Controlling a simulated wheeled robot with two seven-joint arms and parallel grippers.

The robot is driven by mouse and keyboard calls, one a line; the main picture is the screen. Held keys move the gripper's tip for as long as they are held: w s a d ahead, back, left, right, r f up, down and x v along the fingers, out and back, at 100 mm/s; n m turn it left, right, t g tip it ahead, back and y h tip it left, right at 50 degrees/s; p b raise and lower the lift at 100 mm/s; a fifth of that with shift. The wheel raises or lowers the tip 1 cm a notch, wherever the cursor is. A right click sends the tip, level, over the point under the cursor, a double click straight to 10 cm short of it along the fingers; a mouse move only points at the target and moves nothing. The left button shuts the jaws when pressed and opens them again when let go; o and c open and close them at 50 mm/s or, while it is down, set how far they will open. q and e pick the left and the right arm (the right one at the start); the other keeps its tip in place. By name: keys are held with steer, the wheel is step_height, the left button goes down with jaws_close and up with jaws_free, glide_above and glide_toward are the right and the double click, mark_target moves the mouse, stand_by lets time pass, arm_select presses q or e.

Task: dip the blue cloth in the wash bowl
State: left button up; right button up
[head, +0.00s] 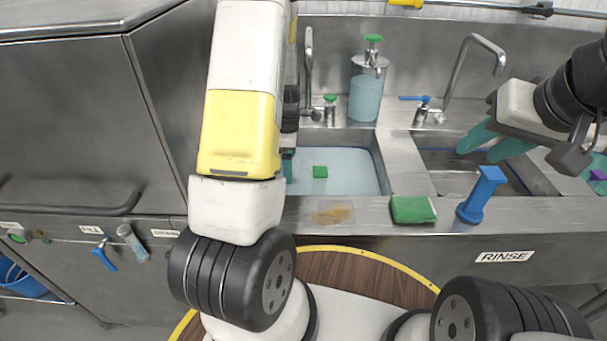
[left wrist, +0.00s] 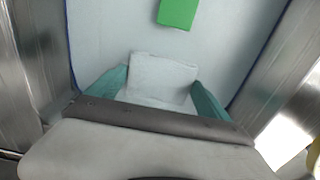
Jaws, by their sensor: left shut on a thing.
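The wash bowl (head: 384,178) is the left sink basin, holding pale bluish liquid; its blue-edged interior fills the left wrist view. My left gripper (left wrist: 160,85) is over or in this basin, its teal fingers on either side of a pale, bluish-white square piece (left wrist: 162,72), which I take to be the blue cloth. Whether the cloth touches the liquid is unclear. In the head view my left arm hides the cloth and most of the gripper. My right gripper (head: 476,155) is over the right basin, its teal fingers apart with nothing seen between them.
A small green block (head: 320,172) lies in the wash bowl. A green sponge (head: 413,210) and a blue upright-handled tool (head: 482,195) are on the front ledge, beside a brownish stain (head: 333,215). A soap dispenser (head: 366,90) and taps stand behind. The rinse basin (head: 450,183) is right.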

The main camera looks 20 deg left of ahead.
arm_select(q)
step_height(320, 180, up, 12)
steer(key=shift+f, duration=0.25)
stand_by(0.6)
